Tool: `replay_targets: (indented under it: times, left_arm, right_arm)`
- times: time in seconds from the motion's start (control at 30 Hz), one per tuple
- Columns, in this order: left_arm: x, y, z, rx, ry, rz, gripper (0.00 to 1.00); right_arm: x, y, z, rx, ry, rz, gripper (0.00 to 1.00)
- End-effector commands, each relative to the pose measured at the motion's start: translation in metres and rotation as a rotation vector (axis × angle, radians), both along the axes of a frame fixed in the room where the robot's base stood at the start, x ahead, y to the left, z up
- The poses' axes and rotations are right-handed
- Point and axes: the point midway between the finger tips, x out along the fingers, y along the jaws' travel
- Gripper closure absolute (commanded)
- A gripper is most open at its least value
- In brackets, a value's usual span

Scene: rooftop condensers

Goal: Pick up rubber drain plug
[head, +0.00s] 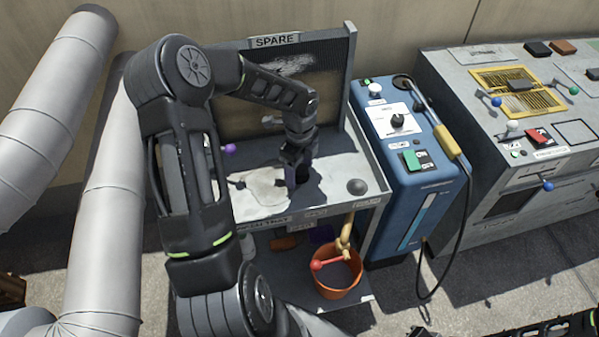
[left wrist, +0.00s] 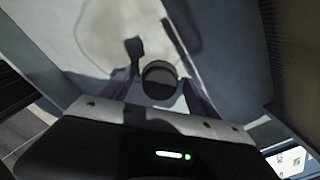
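A dark round piece, which looks like the rubber drain plug (left wrist: 160,80), stands between the fingers of my left gripper (left wrist: 163,88) in the left wrist view. The fingers are spread, with a narrow gap showing on either side of it. In the head view my left gripper (head: 298,172) points down over the middle of the grey bench top and largely hides what is under it. My right arm shows only at the bottom right edge, and its fingers cannot be made out.
The grey bench (head: 330,201) has a SPARE sign and a mesh back panel. A grey dome (head: 357,187) sits at its right end. An orange bucket (head: 337,283) with tools stands on the lower shelf. A blue machine (head: 418,190) stands close on the right.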

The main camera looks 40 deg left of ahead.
Motion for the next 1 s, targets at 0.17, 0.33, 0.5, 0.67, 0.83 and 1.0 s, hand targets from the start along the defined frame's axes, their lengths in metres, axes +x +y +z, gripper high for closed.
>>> replay_targets:
  times: [0.17,0.33,0.5,0.67,0.83,1.0]
  left_arm:
    - [0.0000,0.0000,0.0001,0.000,0.000,0.000,0.46]
    - [0.0000,0.0000,0.0001,0.000,0.000,0.000,0.60]
    - [0.0000,0.0000,0.0001,0.000,0.000,0.000,0.74]
    - [0.0000,0.0000,0.0001,0.000,0.000,0.000,0.87]
    - [0.0000,0.0000,0.0002,0.000,0.000,0.000,0.98]
    - [0.0003,0.0002,0.0029,0.001,-0.001,0.000,0.98]
  right_arm:
    - [0.0000,0.0000,0.0000,0.000,0.000,0.000,1.00]
    - [0.0000,0.0000,0.0000,0.000,0.000,0.000,1.00]
    - [0.0000,0.0000,0.0000,0.000,0.000,0.000,1.00]
    - [0.0000,0.0000,0.0000,0.000,0.000,0.000,1.00]
    - [0.0000,0.0000,0.0000,0.000,0.000,0.000,1.00]
    - [0.0000,0.0000,0.0003,0.000,0.000,0.000,1.00]
